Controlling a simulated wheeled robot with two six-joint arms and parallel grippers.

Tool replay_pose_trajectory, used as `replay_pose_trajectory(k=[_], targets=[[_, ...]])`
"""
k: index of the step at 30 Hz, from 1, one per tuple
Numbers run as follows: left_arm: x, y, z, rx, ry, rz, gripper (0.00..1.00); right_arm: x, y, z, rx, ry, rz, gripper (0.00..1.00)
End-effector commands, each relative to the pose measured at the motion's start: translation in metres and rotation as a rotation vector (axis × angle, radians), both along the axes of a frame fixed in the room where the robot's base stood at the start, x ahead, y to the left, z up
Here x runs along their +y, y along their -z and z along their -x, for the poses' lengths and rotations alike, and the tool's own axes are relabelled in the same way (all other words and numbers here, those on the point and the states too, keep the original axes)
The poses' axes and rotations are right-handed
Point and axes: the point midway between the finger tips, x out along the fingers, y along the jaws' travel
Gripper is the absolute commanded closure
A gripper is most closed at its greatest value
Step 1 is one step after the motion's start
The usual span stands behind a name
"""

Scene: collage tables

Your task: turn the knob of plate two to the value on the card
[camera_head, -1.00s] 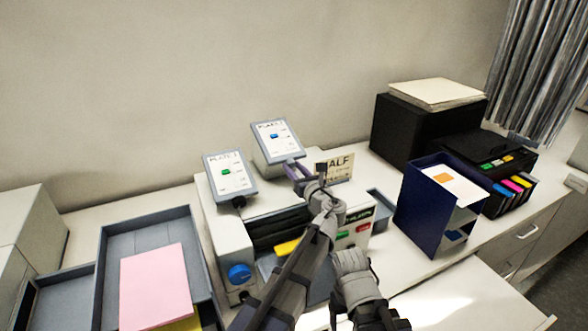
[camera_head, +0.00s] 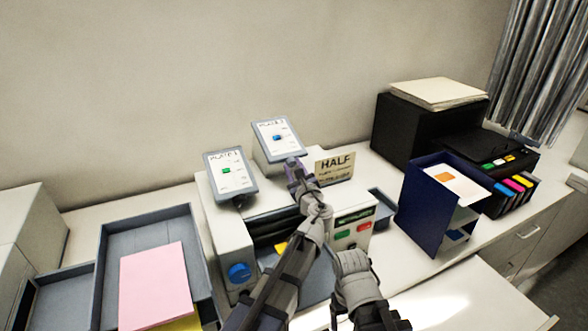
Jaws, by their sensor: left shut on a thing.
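Plate two's panel (camera_head: 291,146) is the right one of two tilted grey-framed panels on the machine, with a white face and a small blue marker (camera_head: 277,138) near mid-scale. My left gripper (camera_head: 292,164) is at the panel's lower edge, shut on plate two's knob, which the fingers hide. The card (camera_head: 334,168) stands just right of the gripper and reads "HALF" in large letters; its smaller lines are not clear. My right arm shows at the lower middle, but I do not see its gripper.
Plate one's panel (camera_head: 231,177) has a green marker and a dark knob (camera_head: 239,203). The machine front has a blue knob (camera_head: 239,273) and green and red buttons. Trays (camera_head: 102,248) lie left; a blue file holder (camera_head: 420,212) and black printer (camera_head: 408,133) stand right.

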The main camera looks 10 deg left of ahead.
Motion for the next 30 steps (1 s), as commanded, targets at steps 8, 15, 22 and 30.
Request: replay_pose_trajectory(k=[8,15,22,30], targets=[[0.0004,0.001,0.0019,-0.041,0.025,0.065,1.0,0.0,0.003,0.0,0.0,0.0,0.0,0.2],[0.0004,0.0009,0.0018,-0.049,0.029,0.077,1.0,0.0,0.0032,0.0,0.0,0.0,0.0,0.2],[0.0003,0.0009,0.0019,-0.048,0.029,0.076,1.0,0.0,0.0032,0.0,0.0,0.0,0.0,0.2],[0.0005,0.0006,0.0012,-0.049,0.028,0.074,0.34,0.0,0.003,0.0,0.0,0.0,0.0,0.2]])
